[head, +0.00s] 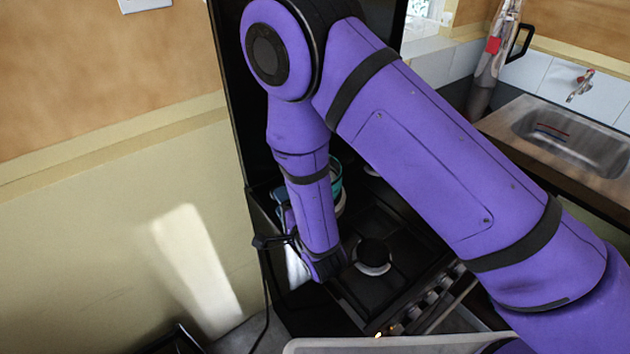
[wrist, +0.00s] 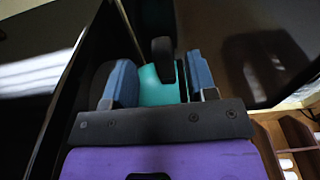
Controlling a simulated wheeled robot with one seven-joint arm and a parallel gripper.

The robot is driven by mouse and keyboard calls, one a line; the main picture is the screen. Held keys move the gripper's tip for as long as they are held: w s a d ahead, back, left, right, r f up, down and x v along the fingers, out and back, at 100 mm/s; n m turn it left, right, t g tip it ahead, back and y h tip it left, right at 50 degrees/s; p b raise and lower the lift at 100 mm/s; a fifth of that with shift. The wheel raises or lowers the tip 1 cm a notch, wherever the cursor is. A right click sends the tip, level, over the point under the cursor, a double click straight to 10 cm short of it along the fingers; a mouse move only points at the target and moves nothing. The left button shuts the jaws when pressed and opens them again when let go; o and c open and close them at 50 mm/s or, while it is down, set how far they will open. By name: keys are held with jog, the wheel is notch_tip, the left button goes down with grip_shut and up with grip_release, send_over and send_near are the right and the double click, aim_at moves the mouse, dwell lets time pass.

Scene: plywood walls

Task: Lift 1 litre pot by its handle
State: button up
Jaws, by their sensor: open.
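The pot is teal. In the head view its teal side (head: 335,182) shows at the back left of the stove, mostly hidden behind my arm. In the wrist view a teal part of the pot (wrist: 152,88) and its dark upright handle (wrist: 163,52) show between the two blue fingers. My gripper (wrist: 160,64) is open, with one finger on each side of the handle. A gap shows on both sides of the handle. I cannot tell how deep the handle sits between the fingers.
The pot is over a black stove (head: 405,240) with a burner (head: 373,255) in front of it. A yellow wall (head: 110,230) stands close on the left. A sink (head: 575,135) and counter are at the right. A dark cable (head: 266,300) hangs at the stove's left edge.

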jog(key=shift+x, duration=2.75)
jog(key=shift+d+r, duration=0.1)
jog(key=shift+r, duration=0.05)
grip_shut()
